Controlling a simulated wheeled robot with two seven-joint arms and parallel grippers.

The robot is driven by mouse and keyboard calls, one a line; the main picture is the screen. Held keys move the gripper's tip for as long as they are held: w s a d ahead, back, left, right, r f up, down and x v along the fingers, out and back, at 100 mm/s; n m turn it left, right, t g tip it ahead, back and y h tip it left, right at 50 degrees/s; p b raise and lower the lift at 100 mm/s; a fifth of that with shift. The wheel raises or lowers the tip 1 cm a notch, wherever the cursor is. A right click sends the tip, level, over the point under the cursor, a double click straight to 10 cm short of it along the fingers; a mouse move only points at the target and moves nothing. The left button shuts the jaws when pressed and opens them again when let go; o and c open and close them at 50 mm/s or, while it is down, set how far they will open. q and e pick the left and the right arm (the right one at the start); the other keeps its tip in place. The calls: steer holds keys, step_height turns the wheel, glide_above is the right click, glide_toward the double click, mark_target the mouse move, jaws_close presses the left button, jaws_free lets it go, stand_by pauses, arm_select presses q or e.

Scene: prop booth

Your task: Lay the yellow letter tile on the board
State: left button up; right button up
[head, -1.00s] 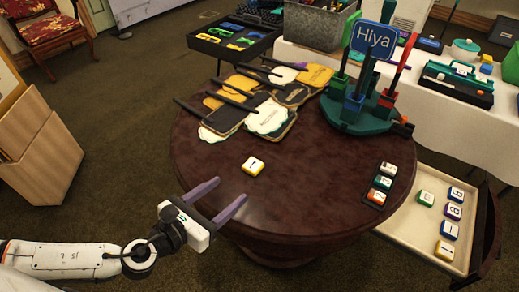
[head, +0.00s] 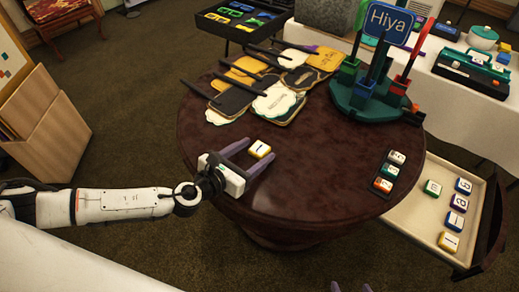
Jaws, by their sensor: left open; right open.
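The yellow letter tile (head: 260,149), with a white face and a dark letter mark, lies on the round dark table. My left gripper (head: 257,150) is open, its two purple fingers reaching on either side of the tile; whether they touch it I cannot tell. A small dark strip (head: 374,190) near the table's right edge carries three tiles with white faces; it may be the board, but I cannot be sure. My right gripper (head: 351,288) shows only two purple fingertips, apart, at the bottom edge.
An open drawer (head: 405,213) at the right holds several letter tiles, one of them yellow-sided (head: 448,241). Several handled sign paddles (head: 275,103) lie at the table's back left. A green stand (head: 395,122) with a blue "Hiya" sign (head: 389,23) stands at the back right. The table's middle is clear.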

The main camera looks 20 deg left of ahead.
arm_select(q)
steer(key=c, duration=1.1)
steer(key=shift+c, duration=0.2)
steer(key=shift+r, duration=0.15)
